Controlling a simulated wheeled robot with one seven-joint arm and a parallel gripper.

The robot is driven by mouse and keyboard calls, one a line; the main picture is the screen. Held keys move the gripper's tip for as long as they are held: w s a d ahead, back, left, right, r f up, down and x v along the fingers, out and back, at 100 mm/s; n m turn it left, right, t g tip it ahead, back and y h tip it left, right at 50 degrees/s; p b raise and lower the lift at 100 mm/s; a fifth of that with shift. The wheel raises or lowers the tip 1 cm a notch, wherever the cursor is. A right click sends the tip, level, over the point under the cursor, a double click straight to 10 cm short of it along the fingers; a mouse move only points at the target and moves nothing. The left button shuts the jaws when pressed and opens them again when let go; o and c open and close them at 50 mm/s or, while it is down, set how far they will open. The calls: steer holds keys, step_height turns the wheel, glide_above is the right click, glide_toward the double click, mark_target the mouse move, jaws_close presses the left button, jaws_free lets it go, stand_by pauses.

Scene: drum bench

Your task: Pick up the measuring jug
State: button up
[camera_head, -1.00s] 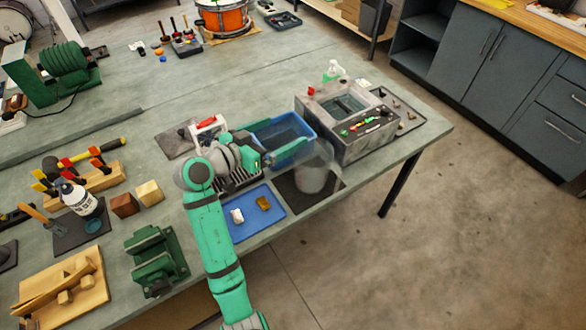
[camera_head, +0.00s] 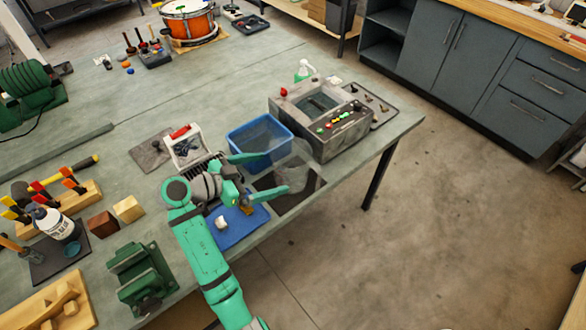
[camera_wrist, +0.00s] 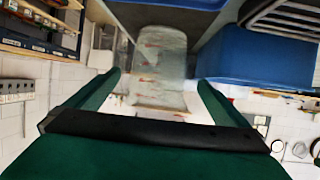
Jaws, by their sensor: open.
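The clear measuring jug (camera_head: 296,168) stands on a dark mat (camera_head: 308,186) near the right front of the bench. It is see-through with faint edges, and its lower part is partly hidden by a finger. In the wrist view the jug (camera_wrist: 160,62) shows red marks and lies straight ahead, centred between the fingers. My gripper (camera_head: 274,173) is open, its two green fingers pointing at the jug from the left. The fingertips are at or very near the jug's near side; I cannot tell whether they touch it.
A blue bin (camera_head: 258,141) stands close behind the upper finger. A grey box with coloured buttons (camera_head: 322,118) is behind and right of the jug. A blue tray (camera_head: 236,232) with small items lies under my gripper. The bench's front edge is close.

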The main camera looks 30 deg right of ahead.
mark_target(304, 156)
steer(key=x, duration=0.9)
steer(key=shift+w+d+f, duration=0.1)
steer(key=shift+w+d, duration=0.05)
steer(key=shift+d, duration=0.1)
steer(key=c, duration=0.8)
steer(key=shift+a, duration=0.1)
steer(key=shift+c, duration=1)
steer(key=shift+w+r, duration=0.2)
steer(key=shift+r, duration=1.75)
steer(key=w+r, duration=0.1)
steer(key=w+a+r, duration=0.1)
steer(key=r, duration=0.1)
steer(key=w+a+r, duration=0.1)
steer(key=w+r, duration=0.1)
steer(key=shift+r, duration=0.25)
steer(key=w+a+r, duration=0.3)
steer(key=w, duration=0.5)
steer(key=shift+a+r, duration=0.15)
steer(key=shift+r, duration=0.15)
